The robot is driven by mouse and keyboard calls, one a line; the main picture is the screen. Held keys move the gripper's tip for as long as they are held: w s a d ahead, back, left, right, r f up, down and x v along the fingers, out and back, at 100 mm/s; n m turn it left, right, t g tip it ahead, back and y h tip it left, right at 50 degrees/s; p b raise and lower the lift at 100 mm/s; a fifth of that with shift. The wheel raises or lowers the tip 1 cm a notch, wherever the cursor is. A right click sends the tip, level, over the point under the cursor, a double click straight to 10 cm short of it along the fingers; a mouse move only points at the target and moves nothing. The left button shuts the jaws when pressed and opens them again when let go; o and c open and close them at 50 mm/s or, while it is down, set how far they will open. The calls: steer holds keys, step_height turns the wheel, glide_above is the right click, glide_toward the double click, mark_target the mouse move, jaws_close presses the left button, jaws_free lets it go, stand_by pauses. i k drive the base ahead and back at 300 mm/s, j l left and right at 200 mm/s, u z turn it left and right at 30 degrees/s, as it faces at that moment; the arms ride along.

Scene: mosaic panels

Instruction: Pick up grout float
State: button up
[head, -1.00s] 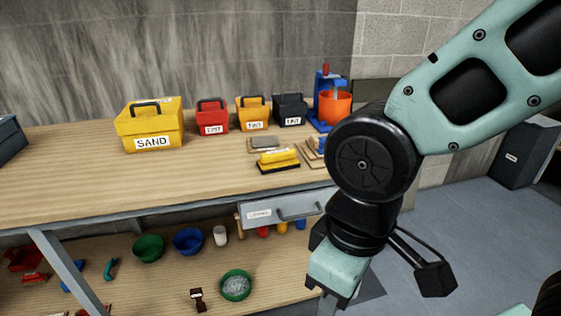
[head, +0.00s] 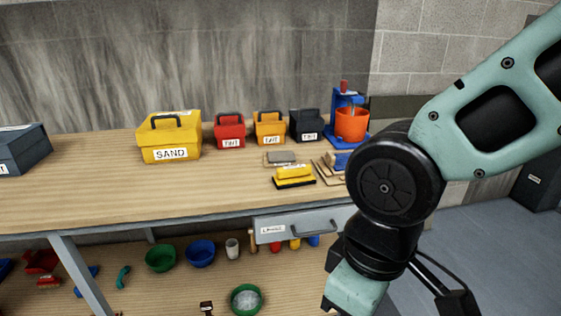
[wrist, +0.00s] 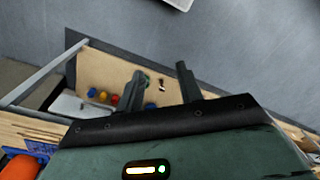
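A yellow block-shaped tool with a dark base (head: 294,177), which looks like the grout float, lies near the front edge of the workbench (head: 100,190). A grey flat tool (head: 281,157) lies just behind it, and a blue-topped one (head: 343,160) is to its right, partly hidden by my arm. My gripper is at the lower right of the head view, below bench-top height, its fingertips cut off there. In the wrist view my gripper (wrist: 160,80) has its two fingers apart with nothing between them. The float does not clearly show in the wrist view.
Yellow SAND box (head: 170,140), red (head: 229,130), orange (head: 268,126) and black (head: 307,125) boxes line the bench's back. A blue stand with an orange bucket (head: 352,123) is at right. Below are a drawer (head: 305,224) and a shelf with bowls. The bench's left front is clear.

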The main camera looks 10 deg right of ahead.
mark_target(300, 174)
steer(key=i+j+u, duration=0.15)
steer(key=i+j, duration=0.15)
steer(key=i+j+u, duration=0.15)
steer(key=i, duration=0.35)
steer(key=i+j+u, duration=0.15)
steer(key=i, duration=0.3)
steer(key=j, duration=0.1)
